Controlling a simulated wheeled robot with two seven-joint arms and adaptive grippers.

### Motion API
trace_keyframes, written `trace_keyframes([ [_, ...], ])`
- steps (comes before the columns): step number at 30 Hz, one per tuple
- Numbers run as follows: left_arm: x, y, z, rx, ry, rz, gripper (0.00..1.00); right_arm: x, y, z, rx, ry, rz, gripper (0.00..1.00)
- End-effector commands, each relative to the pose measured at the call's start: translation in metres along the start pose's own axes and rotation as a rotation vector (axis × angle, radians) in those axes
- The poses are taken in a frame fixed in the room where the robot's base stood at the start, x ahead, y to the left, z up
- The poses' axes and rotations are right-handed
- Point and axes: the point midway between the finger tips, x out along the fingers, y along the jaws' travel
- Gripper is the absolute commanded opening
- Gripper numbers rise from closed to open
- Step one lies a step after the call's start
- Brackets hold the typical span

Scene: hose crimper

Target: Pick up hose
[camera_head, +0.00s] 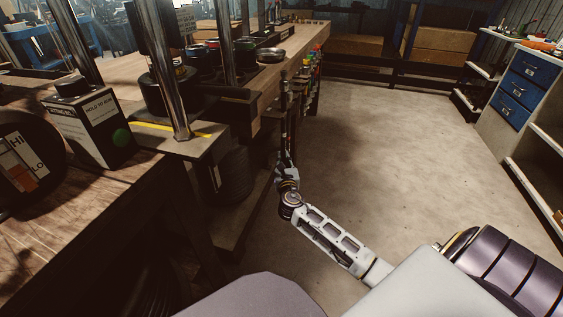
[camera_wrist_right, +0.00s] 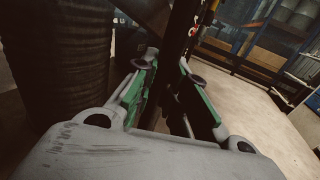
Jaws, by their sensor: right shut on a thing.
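A dark, slim hose (camera_head: 285,115) hangs upright beside the end of the workbench in the head view. My right gripper (camera_head: 287,170) is at its lower part. In the right wrist view the hose (camera_wrist_right: 181,38) runs up between the two green-lined fingers of the right gripper (camera_wrist_right: 167,72), which is shut on it. The hose's lower end is hidden by the gripper. My left gripper is in neither view.
The wooden workbench (camera_head: 292,47) with the crimper's steel posts (camera_head: 170,75) stands close on the left. A dark ribbed cylinder (camera_wrist_right: 60,75) is close left of the gripper. Several coloured-handled items hang behind the hose. Open floor (camera_head: 400,150) lies to the right, before a blue-drawer cabinet (camera_head: 522,85).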

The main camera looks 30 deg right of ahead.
Motion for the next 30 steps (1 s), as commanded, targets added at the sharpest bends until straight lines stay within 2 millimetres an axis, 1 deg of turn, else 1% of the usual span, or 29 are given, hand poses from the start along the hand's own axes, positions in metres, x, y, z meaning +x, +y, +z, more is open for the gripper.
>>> trace_keyframes([
  [1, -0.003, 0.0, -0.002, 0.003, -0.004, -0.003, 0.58, -0.003, -0.006, -0.001, -0.003, 0.002, -0.001, 0.0],
  [5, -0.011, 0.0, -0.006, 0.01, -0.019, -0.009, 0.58, -0.008, -0.018, 0.0, -0.004, 0.001, 0.0, 0.0],
  [12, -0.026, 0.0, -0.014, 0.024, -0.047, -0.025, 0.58, -0.02, -0.047, 0.0, -0.005, 0.001, 0.0, 0.0],
  [30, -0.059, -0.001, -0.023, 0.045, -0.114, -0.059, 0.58, -0.051, -0.121, -0.001, -0.003, 0.002, -0.001, 0.0],
])
